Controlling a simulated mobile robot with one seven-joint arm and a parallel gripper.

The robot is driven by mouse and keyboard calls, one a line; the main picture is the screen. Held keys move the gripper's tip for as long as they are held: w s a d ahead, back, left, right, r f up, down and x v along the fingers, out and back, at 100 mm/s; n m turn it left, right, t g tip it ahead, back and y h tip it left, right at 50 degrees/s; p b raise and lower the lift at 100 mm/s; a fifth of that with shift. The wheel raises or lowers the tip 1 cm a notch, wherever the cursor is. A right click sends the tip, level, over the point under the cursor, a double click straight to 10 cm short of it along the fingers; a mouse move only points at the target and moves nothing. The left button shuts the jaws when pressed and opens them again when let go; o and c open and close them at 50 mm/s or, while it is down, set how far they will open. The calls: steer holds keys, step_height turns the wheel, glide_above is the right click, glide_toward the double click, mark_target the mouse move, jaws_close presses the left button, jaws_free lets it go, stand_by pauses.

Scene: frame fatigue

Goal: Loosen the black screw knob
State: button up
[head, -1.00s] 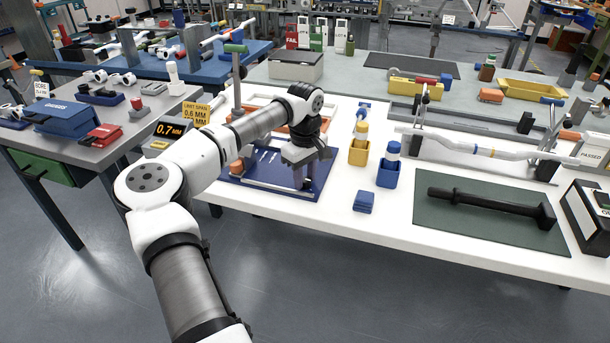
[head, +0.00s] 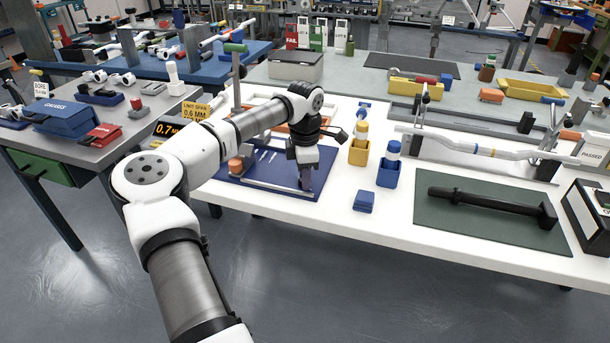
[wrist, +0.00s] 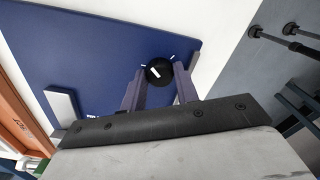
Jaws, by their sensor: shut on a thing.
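The black screw knob (wrist: 159,71) is round with a white mark on its top. It is at the right part of the blue board (wrist: 110,35) in the wrist view. My gripper (wrist: 158,80) points down at the board, with one finger on each side of the knob, and is shut on it. In the head view my gripper (head: 305,180) is at the right side of the blue board (head: 262,160), and the knob is hidden behind the fingers.
A yellow holder (head: 358,153) and a blue holder (head: 388,174) with bottles stand right of the board. A display (head: 169,129) reading 0.7 MM stands left. A dark bar lies on a green mat (head: 450,222).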

steer(key=n, duration=0.4)
steer(key=shift+n, duration=0.3)
steer(key=shift+n+b, duration=0.4)
steer(key=shift+n, duration=1.6)
steer(key=o, duration=0.7)
steer(key=shift+r, duration=0.1)
step_height(320, 180, up, 14)
steer(key=b, duration=0.1)
